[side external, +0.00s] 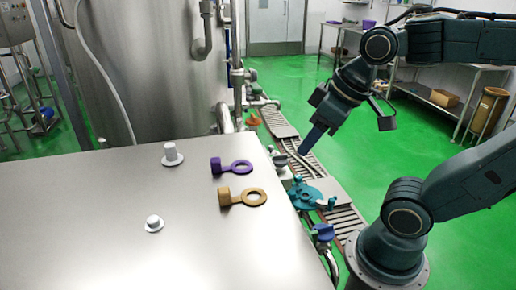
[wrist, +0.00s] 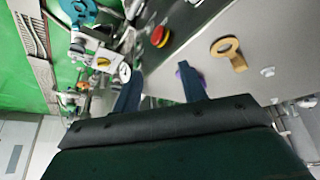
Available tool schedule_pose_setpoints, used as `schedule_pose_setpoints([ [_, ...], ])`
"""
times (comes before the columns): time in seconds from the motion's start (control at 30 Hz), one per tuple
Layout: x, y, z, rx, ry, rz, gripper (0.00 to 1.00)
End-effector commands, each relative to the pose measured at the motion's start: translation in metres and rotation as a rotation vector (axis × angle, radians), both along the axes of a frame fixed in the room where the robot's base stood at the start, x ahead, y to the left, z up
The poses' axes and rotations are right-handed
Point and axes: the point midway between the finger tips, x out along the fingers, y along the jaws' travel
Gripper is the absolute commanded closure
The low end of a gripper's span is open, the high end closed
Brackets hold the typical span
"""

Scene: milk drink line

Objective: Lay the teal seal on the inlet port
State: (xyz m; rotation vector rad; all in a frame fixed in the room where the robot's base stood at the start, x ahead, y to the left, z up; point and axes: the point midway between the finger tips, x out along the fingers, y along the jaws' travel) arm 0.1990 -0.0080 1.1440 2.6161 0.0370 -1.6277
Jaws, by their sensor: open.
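My gripper (side external: 308,148) hangs past the right edge of the steel table, above the conveyor, and is open and empty. In the wrist view its two blue fingers (wrist: 157,82) stand apart.
A purple seal (side external: 231,167) and a tan seal (side external: 242,198) lie on the table (side external: 80,225) near its right edge. A red button (wrist: 159,36) is near the fingers in the wrist view. A large steel tank (side external: 150,70) stands behind. The table's left side is clear.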

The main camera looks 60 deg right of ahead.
Motion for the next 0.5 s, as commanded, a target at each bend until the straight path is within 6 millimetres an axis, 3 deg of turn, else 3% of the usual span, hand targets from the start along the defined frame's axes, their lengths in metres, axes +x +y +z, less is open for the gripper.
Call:
schedule_pose_setpoints([
  [0.2,-0.018,0.007,0.0,0.035,-0.032,-0.045,0.58],
  [0.5,-0.02,0.008,0.0,0.04,-0.034,-0.053,0.58],
])
